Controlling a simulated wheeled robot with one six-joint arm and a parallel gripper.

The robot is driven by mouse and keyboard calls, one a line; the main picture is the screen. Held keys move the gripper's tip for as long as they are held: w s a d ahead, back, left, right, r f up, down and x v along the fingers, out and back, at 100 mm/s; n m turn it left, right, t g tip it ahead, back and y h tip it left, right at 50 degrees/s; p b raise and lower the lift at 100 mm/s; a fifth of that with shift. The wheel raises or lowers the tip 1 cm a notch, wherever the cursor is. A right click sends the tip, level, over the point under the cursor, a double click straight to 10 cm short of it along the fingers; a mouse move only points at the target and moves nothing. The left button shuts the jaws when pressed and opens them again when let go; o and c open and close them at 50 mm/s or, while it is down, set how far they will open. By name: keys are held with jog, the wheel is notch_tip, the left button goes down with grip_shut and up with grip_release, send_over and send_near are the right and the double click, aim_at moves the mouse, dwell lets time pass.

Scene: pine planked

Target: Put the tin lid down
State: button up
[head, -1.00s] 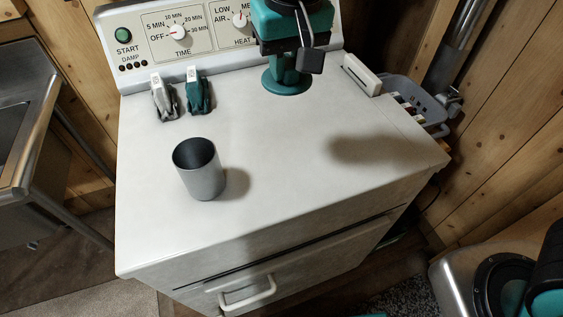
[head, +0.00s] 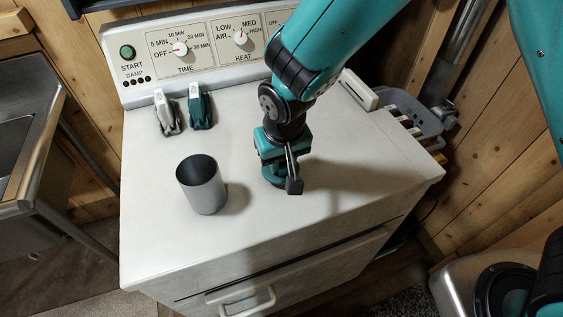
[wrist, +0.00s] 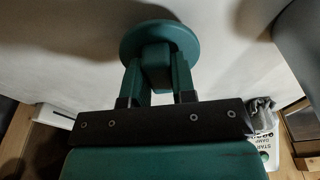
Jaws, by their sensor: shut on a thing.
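The tin lid is a round teal disc with a block-shaped knob; in the wrist view the lid (wrist: 180,40) sits just beyond my fingertips. My gripper (wrist: 158,78) is shut on its knob. In the head view my gripper (head: 277,165) is low over the white dryer top, right of the tin, and mostly hides the lid (head: 272,183). I cannot tell whether the lid touches the top. The grey tin (head: 204,193) stands upright and open; its side also shows in the wrist view (wrist: 302,35) at the upper right.
A grey-white clip (head: 166,115) and a teal clip (head: 200,110) stand at the back of the dryer top (head: 300,225), before the control panel (head: 190,50). A white block (head: 359,90) lies at the back right, beside a grey basket (head: 415,115). The front and right are clear.

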jog(key=shift+f, duration=1.05)
jog(key=shift+f, duration=0.15)
jog(key=o, duration=0.9)
